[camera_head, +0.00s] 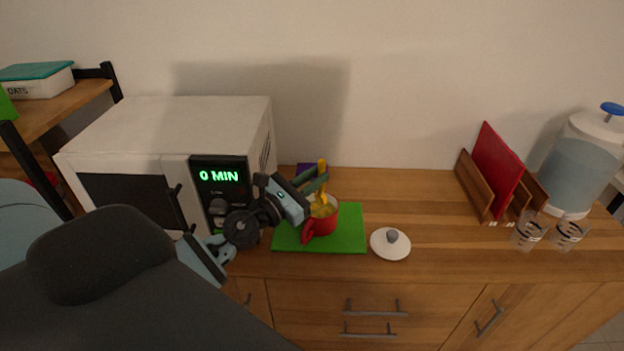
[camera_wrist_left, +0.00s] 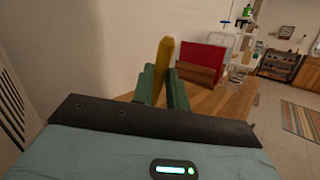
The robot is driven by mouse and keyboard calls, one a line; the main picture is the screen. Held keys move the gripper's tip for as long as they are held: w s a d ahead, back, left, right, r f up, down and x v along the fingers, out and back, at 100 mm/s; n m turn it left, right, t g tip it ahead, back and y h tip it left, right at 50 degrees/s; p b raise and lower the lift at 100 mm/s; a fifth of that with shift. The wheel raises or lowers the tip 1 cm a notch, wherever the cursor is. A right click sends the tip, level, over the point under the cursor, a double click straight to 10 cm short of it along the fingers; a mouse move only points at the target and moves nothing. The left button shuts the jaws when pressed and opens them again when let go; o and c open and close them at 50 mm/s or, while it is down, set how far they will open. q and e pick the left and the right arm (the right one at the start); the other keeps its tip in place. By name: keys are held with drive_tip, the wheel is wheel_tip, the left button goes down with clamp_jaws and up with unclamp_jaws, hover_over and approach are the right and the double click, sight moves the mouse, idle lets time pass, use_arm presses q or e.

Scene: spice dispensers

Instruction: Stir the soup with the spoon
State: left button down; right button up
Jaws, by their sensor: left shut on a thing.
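My left gripper (camera_head: 318,182) is just above the mug, shut on the spoon's handle. In the left wrist view the spoon (camera_wrist_left: 165,60) sticks up between the two green fingers. The spoon's lower end is hidden in the soup. A white lid (camera_head: 390,246) with a grey knob lies on the counter right of the mat. My right gripper is not seen.
A white microwave (camera_head: 175,130) reading "0 MIN" stands left of the mug, close to my left arm. A wooden rack (camera_head: 474,184) with a red board (camera_head: 497,165), clear glasses (camera_head: 529,232) and a water dispenser (camera_head: 580,160) stand at the right. The counter's middle is clear.

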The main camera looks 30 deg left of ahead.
use_arm(q)
drive_tip(key=shift+d+r, duration=0.15)
drive_tip(key=shift+r, duration=0.75)
drive_tip(key=shift+a+r, duration=0.15)
drive_tip(key=shift+r, duration=0.55)
drive_tip(key=shift+a+r, duration=0.15)
drive_tip(key=shift+r, duration=0.55)
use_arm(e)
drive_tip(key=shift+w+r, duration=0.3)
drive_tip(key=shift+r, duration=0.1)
use_arm(q)
drive_tip(key=s+d+f+n+y, duration=0.2)
drive_tip(key=s+d+f+y, duration=0.15)
drive_tip(key=s+d, duration=0.3)
drive_tip(key=s+d+f+n+y, duration=0.1)
drive_tip(key=s+d+f+y, duration=0.1)
drive_tip(key=s+d+f, duration=0.35)
drive_tip(key=w+d+r, duration=0.1)
drive_tip(key=d+r, duration=0.2)
drive_tip(key=d, duration=0.4)
drive_tip(key=w+d+r, duration=0.1)
drive_tip(key=d+r, duration=0.2)
drive_tip(key=d, duration=0.4)
drive_tip(key=shift+w+d+r+t, duration=0.25)
drive_tip(key=shift+w+t, duration=0.05)
drive_tip(key=shift+w, duration=0.05)
